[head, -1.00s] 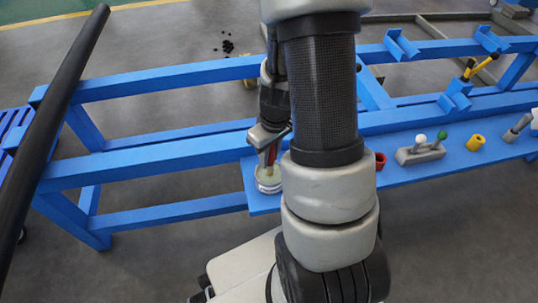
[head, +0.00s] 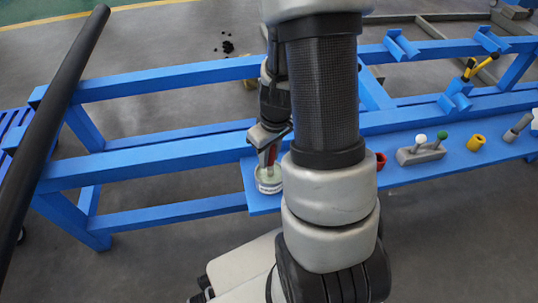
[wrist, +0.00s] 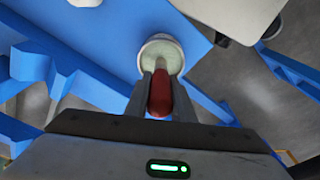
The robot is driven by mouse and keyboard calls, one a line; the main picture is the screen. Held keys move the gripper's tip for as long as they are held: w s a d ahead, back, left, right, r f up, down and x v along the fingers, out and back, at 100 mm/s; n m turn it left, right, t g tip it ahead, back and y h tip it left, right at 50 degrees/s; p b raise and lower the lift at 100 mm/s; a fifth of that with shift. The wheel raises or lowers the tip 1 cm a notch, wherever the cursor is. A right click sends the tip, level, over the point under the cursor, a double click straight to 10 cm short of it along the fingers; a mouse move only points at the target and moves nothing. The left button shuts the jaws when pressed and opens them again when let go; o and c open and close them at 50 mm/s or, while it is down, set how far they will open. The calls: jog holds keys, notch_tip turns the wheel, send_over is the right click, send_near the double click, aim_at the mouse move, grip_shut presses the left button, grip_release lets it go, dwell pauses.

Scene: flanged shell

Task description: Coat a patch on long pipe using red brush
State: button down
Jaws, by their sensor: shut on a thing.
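The red brush (wrist: 160,92) is held between the two fingers of my gripper (wrist: 161,98), with its handle pinched in the wrist view. In the head view my gripper (head: 268,137) is over the left end of the blue shelf, and the brush (head: 272,154) points down. Its lower end is in the mouth of a round pale pot (head: 268,186), which holds pale green coating in the wrist view (wrist: 163,44). The bristles are hidden. The long pipe (head: 52,120) is dark and runs diagonally along the left of the head view, apart from the brush.
The blue shelf (head: 262,204) also bears a red cup (head: 380,160), a grey holder with white and green knobs (head: 420,154) and a yellow ring (head: 476,143). A blue frame (head: 165,160) runs behind it. My arm hides the middle of the shelf.

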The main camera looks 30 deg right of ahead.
jog(key=shift+r+p, duration=2.75)
jog(key=shift+r, duration=0.75)
